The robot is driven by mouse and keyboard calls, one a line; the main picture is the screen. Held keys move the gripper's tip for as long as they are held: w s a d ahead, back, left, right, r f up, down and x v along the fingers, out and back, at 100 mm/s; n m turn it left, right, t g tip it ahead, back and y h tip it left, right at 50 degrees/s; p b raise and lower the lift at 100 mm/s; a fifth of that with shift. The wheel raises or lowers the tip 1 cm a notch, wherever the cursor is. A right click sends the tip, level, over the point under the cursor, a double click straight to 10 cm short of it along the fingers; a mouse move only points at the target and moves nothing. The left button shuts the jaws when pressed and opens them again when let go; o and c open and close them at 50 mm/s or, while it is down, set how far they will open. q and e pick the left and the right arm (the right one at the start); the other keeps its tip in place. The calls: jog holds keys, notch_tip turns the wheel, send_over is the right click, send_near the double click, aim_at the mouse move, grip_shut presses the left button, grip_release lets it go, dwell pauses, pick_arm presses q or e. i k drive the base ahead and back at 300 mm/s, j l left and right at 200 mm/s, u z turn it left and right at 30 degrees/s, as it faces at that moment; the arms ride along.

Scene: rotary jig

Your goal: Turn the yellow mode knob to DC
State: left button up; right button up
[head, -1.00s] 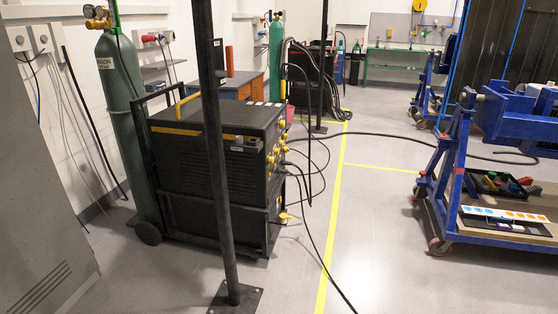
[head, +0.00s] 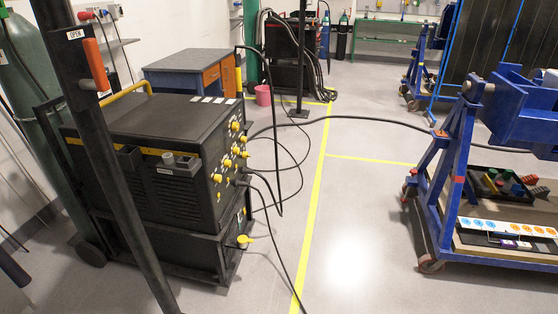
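A black welding machine (head: 140,118) stands on a wheeled cart at the left in the head view. Its right-hand face carries several yellow knobs and fittings (head: 237,153), seen at a steep angle. The labels there are too small to read, so I cannot tell which one is the mode knob or how it is set. A yellow fitting (head: 245,239) sticks out lower on the cart. Neither of my grippers is in view.
A dark post (head: 105,150) with an orange handle and an "OPEN" sign stands in front of the machine. Black cables run across the floor. A blue wheeled frame (head: 440,190) stands at the right. The floor (head: 350,230) between is clear. A green gas cylinder (head: 35,70) stands behind.

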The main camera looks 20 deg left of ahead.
aim_at(217, 179)
jog(key=i+l+u, duration=0.25)
jog(key=i, duration=0.3)
jog(key=i+l+u, duration=0.2)
jog(key=i, duration=0.35)
jog(key=i+l+u, duration=0.25)
jog(key=i, duration=0.25)
